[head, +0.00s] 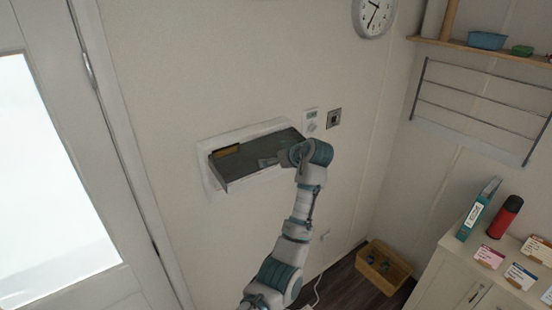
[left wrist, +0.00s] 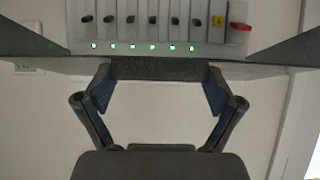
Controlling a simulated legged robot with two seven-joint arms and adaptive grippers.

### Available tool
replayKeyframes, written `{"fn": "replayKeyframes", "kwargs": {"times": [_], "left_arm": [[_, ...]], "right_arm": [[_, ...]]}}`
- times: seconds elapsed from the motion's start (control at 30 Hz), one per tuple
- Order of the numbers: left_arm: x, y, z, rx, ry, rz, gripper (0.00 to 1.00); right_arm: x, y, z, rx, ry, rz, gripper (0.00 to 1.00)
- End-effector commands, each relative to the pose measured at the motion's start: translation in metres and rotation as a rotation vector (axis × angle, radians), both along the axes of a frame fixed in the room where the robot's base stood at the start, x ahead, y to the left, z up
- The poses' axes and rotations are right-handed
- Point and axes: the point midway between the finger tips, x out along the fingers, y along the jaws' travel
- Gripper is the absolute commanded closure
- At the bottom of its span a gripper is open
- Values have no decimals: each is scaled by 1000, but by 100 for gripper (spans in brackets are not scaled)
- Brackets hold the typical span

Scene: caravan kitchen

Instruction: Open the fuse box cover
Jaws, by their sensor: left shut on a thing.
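The fuse box has a white frame (head: 207,178) on the wall in the head view. Its dark grey cover (head: 240,170) stands tilted out from the frame, with a gap at the upper left. In the left wrist view a row of breakers (left wrist: 174,20) with small green lights shows past the cover's edge. My left gripper (head: 274,160) is at the cover's right part. In the wrist view its fingers (left wrist: 156,88) are at either end of a dark bar (left wrist: 156,69) on the cover, shut on it. My right gripper is not in view.
A small control panel (head: 311,120) and a socket (head: 334,118) are on the wall just right of the box. A door (head: 95,130) is at the left. A cabinet (head: 440,275) with a red flask (head: 505,216) and a wooden crate (head: 383,268) are at the lower right.

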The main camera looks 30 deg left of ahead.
Motion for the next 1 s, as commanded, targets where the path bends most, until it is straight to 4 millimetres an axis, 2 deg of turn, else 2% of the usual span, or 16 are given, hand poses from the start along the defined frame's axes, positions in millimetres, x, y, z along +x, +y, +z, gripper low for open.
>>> {"fn": "replayKeyframes", "kwargs": {"times": [0.03,0.3,0.83,0.87,0.9,1.0], "left_arm": [[1,0,10,-21,5,-2,70],[2,4,18,-109,43,-1,70],[3,4,15,-133,57,-1,70],[3,4,15,-133,57,-1,3],[3,4,15,-133,57,-1,0],[3,4,15,-132,57,-1,0]], "right_arm": [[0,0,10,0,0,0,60],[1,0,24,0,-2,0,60],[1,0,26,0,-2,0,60],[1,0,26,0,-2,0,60],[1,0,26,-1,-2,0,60],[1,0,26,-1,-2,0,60]]}}
